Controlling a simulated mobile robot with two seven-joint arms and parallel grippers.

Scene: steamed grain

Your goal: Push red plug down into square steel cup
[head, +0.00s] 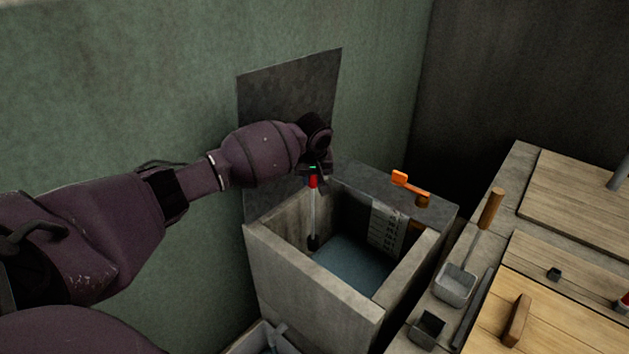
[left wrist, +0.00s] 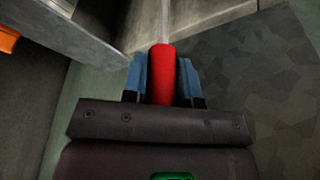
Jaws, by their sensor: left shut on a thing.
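My left gripper (head: 314,174) is above the back left inside of the stone basin. It is shut on a red grip (head: 313,182), which also shows between the blue finger pads in the left wrist view (left wrist: 162,75). A thin pale rod (head: 312,214) runs down from the grip to a dark end (head: 313,243) inside the basin. I cannot tell whether that end touches anything. No square steel cup is clear in the basin. A small dark square cup (head: 428,329) stands on the ledge at right. A red-topped piece (head: 625,298) is cut off at the right edge.
The basin (head: 312,291) has raised walls and blue-grey water (head: 355,265). An orange lever (head: 409,187) sits on its back rim. A wooden-handled square scoop (head: 457,287) lies on the right ledge beside wooden lids (head: 575,200). A metal sheet (head: 285,90) stands behind my gripper.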

